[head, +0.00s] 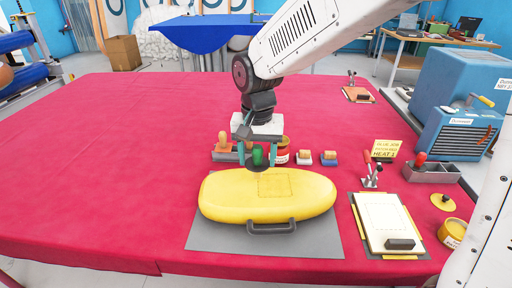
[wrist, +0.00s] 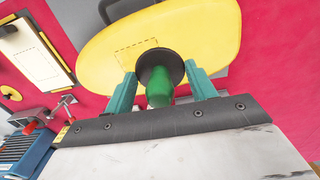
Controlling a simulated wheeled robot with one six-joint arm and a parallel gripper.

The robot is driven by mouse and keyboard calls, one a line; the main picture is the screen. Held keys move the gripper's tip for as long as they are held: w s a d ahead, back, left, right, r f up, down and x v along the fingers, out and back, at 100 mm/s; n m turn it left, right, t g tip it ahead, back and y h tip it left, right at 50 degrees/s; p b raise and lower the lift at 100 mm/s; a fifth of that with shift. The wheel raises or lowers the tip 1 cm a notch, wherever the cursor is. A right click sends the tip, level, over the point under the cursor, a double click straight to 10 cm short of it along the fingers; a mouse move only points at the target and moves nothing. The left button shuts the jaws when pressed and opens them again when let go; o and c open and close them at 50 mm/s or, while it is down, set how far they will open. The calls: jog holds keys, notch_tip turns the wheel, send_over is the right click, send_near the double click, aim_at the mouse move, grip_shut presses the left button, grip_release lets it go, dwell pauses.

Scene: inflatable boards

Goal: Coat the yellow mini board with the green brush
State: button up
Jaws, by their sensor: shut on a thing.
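The yellow mini board (head: 225,199) lies flat on a grey mat (head: 310,245) on the red-covered table, with a dark handle on its near side. A dashed rectangle is marked on its top. The board also fills the upper part of the wrist view (wrist: 205,35). My gripper (head: 258,157) is shut on the green brush (head: 257,156), whose green handle sits between the teal fingers. In the wrist view the brush (wrist: 159,92) shows a round dark head toward the board, beside the dashed rectangle. Whether the brush touches the board I cannot tell.
To the right lie a clipboard (head: 384,222), a yellow tin (head: 452,232) and a yellow sign (head: 387,149). The table's left side is clear.

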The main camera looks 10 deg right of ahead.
jog(key=shift+r, duration=1.15)
